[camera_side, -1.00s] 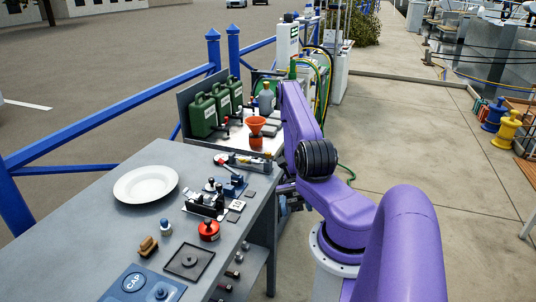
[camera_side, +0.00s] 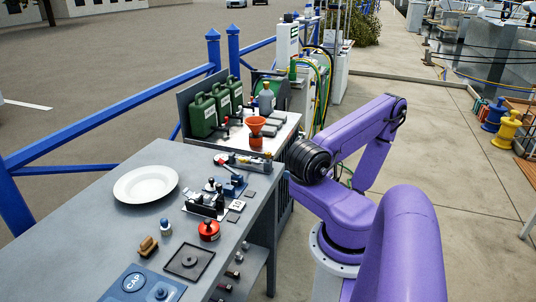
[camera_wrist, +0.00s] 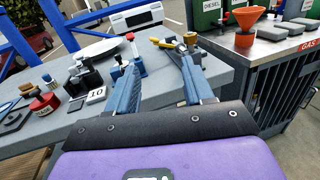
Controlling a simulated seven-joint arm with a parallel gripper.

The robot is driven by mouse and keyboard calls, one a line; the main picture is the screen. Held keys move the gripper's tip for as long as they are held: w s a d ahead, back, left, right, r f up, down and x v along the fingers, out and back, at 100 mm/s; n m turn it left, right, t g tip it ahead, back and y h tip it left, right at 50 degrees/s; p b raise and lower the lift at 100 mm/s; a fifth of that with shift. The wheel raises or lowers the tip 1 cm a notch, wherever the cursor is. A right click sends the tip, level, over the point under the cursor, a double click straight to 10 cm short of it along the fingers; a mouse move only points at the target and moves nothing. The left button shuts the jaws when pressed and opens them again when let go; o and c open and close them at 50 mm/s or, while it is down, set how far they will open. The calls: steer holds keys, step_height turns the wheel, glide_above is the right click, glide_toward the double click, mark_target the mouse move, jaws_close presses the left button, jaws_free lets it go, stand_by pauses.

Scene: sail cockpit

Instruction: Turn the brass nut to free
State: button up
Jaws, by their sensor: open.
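A brass-coloured fitting (camera_wrist: 190,38), which looks like the brass nut, stands at the table edge in the wrist view, with a yellow lever-like piece (camera_wrist: 167,43) to its left. In the side view the small assembly with a brass end (camera_side: 266,156) lies at the table's far right corner. My gripper (camera_wrist: 158,61) shows in the wrist view with its two blue fingers apart and nothing between them. The fitting appears just beyond the right fingertip; I cannot tell whether they touch.
An orange funnel (camera_side: 257,125) and green cans (camera_side: 203,116) stand beyond.

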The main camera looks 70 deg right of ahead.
mark_target(268, 152)
steer(key=w+d+h, duration=0.1)
steer(key=w+d, duration=0.2)
steer(key=w, duration=0.1)
steer(key=w+d+m+g, duration=0.1)
steer(key=w+d, duration=0.2)
steer(key=w, duration=0.1)
steer(key=w+d+h, duration=0.1)
steer(key=w+d, duration=0.2)
steer(key=w, duration=0.2)
steer(key=shift+w+d+f+m+h, duration=0.1)
steer(key=shift+d+f+m+h, duration=0.05)
steer(key=shift+f+m+h, duration=0.15)
steer(key=c, duration=0.9)
